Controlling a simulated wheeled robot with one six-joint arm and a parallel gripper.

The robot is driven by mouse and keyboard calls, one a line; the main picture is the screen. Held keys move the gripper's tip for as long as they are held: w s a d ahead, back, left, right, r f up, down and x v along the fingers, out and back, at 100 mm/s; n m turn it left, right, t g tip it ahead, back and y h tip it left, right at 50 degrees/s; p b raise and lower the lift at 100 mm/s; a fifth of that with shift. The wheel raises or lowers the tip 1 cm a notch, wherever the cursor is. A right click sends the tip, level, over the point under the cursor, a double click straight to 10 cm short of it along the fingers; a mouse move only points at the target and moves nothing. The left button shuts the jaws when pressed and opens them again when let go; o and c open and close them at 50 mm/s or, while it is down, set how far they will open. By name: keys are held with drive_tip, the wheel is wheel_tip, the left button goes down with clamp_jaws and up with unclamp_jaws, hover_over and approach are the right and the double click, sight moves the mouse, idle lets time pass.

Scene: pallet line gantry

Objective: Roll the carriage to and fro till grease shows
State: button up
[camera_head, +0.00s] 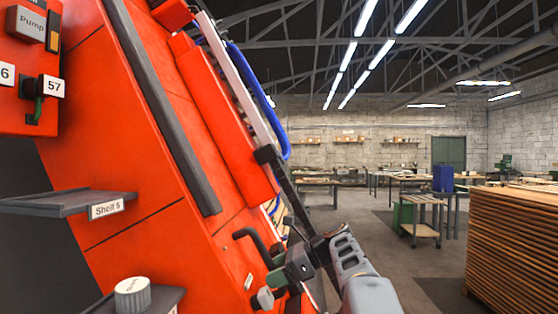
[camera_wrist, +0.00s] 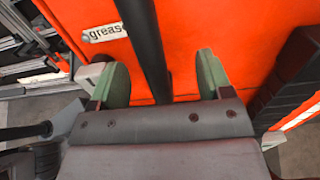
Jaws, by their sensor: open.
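My gripper (camera_head: 268,280) is open at the lower middle of the head view, close to the front of a large orange machine body (camera_head: 150,130). A black bent handle (camera_head: 252,240) stands out from that body and runs down toward my fingers. In the wrist view, my gripper's two green fingers (camera_wrist: 160,78) stand on either side of the dark handle bar (camera_wrist: 146,45), with gaps visible. A label reading "grease" (camera_wrist: 105,32) is on the orange face left of the bar. I cannot tell which part is the carriage, and no grease is visible.
Shelf 5 (camera_head: 70,202) sticks out at the left, with a pale round knob (camera_head: 133,294) below it. Blue hoses (camera_head: 245,85) run along the machine's upper right. Stacked brown boards (camera_head: 512,245) stand at the right. The floor between (camera_head: 400,255) looks open.

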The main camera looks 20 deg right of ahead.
drive_tip(key=p+v, duration=0.7)
drive_tip(key=v, duration=0.2)
drive_tip(key=shift+s+d+p, duration=0.15)
drive_tip(key=shift+d+p, duration=0.1)
drive_tip(key=shift+p, duration=0.15)
drive_tip(key=shift+r, duration=0.1)
